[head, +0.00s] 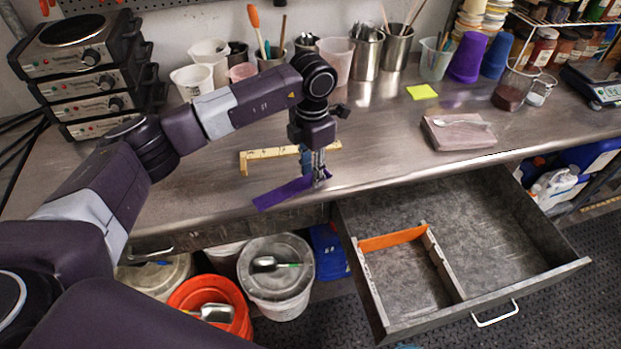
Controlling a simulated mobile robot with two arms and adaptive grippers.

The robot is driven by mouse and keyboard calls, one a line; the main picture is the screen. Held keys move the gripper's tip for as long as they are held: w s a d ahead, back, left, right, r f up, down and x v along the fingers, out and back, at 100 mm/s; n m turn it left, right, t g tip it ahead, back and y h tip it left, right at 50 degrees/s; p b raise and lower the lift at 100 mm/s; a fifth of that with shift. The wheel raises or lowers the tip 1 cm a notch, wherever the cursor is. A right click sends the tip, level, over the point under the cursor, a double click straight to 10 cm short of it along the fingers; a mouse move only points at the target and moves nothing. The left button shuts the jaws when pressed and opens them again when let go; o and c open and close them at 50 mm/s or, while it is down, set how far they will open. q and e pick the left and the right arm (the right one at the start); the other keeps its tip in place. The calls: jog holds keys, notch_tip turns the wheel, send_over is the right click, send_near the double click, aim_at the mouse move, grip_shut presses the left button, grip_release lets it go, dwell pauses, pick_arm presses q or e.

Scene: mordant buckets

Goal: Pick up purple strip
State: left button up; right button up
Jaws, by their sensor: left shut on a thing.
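The purple strip (282,193) is flat and long, and lies close over the metal bench near its front edge. My left gripper (320,181) points down and is shut on the right end of the strip. The strip's left end reaches out toward the bench edge; I cannot tell whether it touches the bench. My right gripper is not in view.
An open drawer (500,215) juts out below the bench, with a divided corner and an orange strip (392,239). Lidded buckets (278,307) stand under the bench. Cups and tool pots line the wall.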

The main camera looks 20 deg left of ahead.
pick_arm(q)
notch_tip(320, 180, up, 16)
jog(key=b, duration=0.3)
jog(key=shift+r, duration=0.15)
grip_shut()
jog(key=shift+r, duration=0.65)
jog(key=shift+c, duration=1.7)
grip_release()
jog(key=o, duration=2.1)
